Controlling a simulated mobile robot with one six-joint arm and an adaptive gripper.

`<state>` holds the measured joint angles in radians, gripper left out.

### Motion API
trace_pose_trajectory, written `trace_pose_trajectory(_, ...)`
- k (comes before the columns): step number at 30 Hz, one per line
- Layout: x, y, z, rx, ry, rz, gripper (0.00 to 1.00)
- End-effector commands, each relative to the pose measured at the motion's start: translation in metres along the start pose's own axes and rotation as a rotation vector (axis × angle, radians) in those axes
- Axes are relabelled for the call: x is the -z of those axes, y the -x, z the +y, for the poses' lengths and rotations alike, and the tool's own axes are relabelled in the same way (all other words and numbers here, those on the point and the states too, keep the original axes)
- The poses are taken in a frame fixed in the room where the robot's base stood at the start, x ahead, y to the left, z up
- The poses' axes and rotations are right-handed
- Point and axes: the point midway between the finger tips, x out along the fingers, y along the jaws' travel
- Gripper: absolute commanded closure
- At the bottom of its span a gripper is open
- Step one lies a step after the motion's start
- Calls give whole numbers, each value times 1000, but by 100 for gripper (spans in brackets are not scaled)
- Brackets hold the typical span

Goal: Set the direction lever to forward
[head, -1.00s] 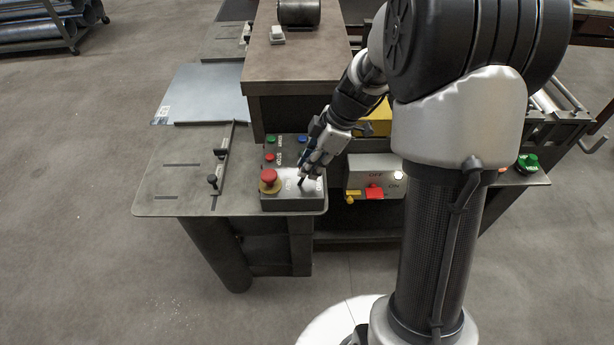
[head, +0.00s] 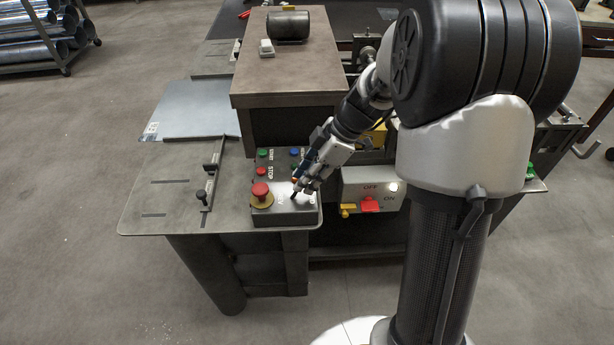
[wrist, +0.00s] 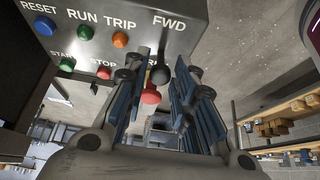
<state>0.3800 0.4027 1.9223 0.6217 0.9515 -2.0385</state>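The direction lever (head: 294,196) is a small black stick on the light top of the grey control box (head: 284,218). In the wrist view the lever (wrist: 160,75) shows as a black knob on a short stalk near the FWD label. My gripper (head: 302,186) is over the right part of the box, beside the lever in the head view. In the wrist view the two fingers of my gripper (wrist: 161,64) stand apart on either side of the lever, with a visible gap to the knob. The fingers partly hide the labels near it.
A red emergency stop (head: 261,190) sits left of the lever; it also shows below the knob in the wrist view (wrist: 151,97). Coloured buttons (head: 262,154) lie behind. A grey OFF/ON box (head: 358,178) with a red switch stands close on the right.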

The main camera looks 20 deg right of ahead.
Motion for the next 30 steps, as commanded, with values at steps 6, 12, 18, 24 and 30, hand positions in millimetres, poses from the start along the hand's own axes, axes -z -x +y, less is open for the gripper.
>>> trace_pose_trajectory(6, 0, 0, 0, 1, 0, 0, 60)
trace_pose_trajectory(12, 0, 0, 0, 1, 0, 0, 60)
trace_pose_trajectory(18, 0, 11, 1, -3, 1, 0, 60)
trace_pose_trajectory(24, 0, 50, 1, -5, 1, -1, 60)
trace_pose_trajectory(30, -1, 91, 1, -3, 0, -1, 60)
